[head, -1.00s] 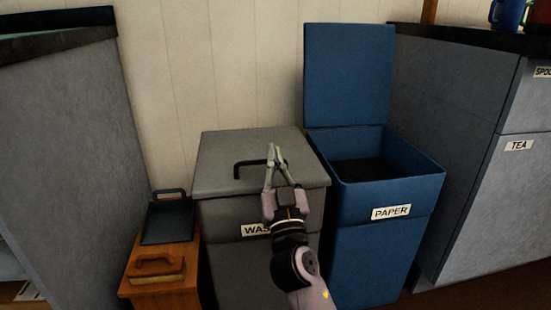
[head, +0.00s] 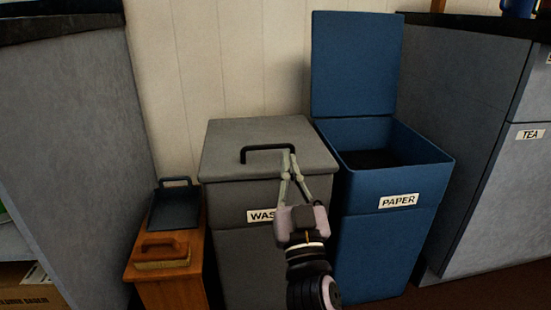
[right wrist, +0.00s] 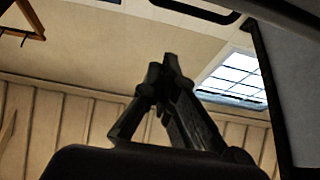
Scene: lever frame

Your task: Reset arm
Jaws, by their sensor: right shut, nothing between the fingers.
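My right gripper (head: 290,155) is shut and empty. In the head view it points up in front of the grey waste bin (head: 225,165), with its fingertips overlapping the lid near the right end of the black handle (head: 262,148). I cannot tell whether it touches the lid. The lid is down. In the right wrist view the gripper fingers (right wrist: 160,75) are together against the wall and ceiling. My left gripper is not in view.
The blue paper bin (head: 375,240) stands to the right with its lid (head: 353,65) up. A wooden box (head: 175,290) with a brush (head: 162,252) and a dustpan (head: 175,207) stands at left. Grey cabinets (head: 70,140) flank both sides; the right one (head: 480,190) has a label reading TEA.

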